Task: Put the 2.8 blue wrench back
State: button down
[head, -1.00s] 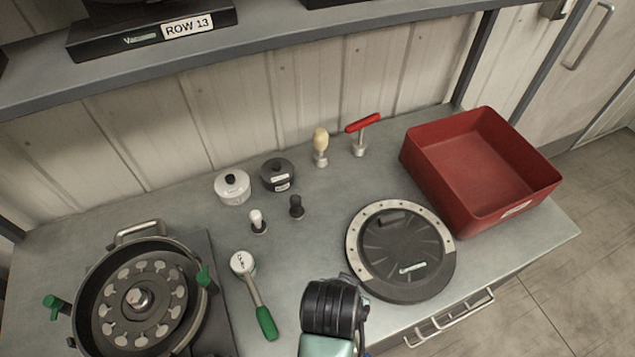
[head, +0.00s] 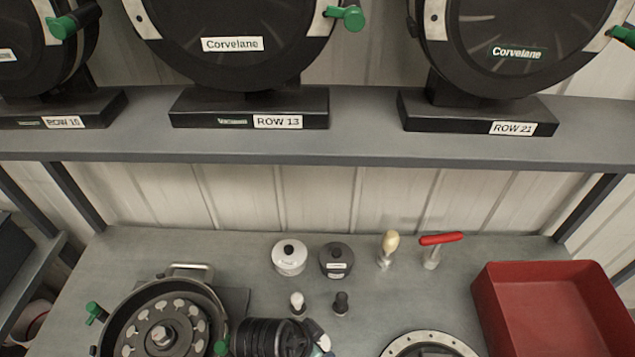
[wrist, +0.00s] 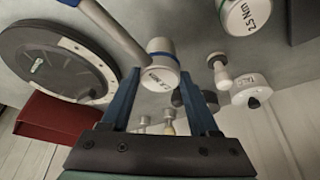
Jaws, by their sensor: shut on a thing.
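My gripper (wrist: 160,74) shows in the wrist view with its two blue fingers shut on the white head of the blue-banded wrench (wrist: 161,78). The label on that head looks like a Nm figure, hard to read surely. In the head view my gripper (head: 322,343) is at the bottom edge, mostly hidden by my wrist. A second wrench head with a green band (wrist: 248,14) shows at the top right of the wrist view.
An open seed meter (head: 116,326) stands at the left of the bench, a round cover (head: 392,346) at the right, then a red bin (head: 490,290). White (head: 289,260) and dark (head: 336,262) canisters, small-handled tools and a red T-handle (head: 441,239) stand behind. A shelf (head: 350,150) with meters overhangs the bench.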

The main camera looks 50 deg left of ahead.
jog(key=shift+w+f, duration=0.1)
jog(key=shift+f, duration=1.9)
jog(key=shift+f, duration=0.1)
jog(key=shift+c, duration=0.7)
grip_release()
jog(key=shift+f, duration=0.1)
jog(key=shift+r+p, duration=0.2)
jog(key=shift+p, duration=0.1)
jog(key=v, duration=1.2)
jog(key=shift+b, duration=0.45)
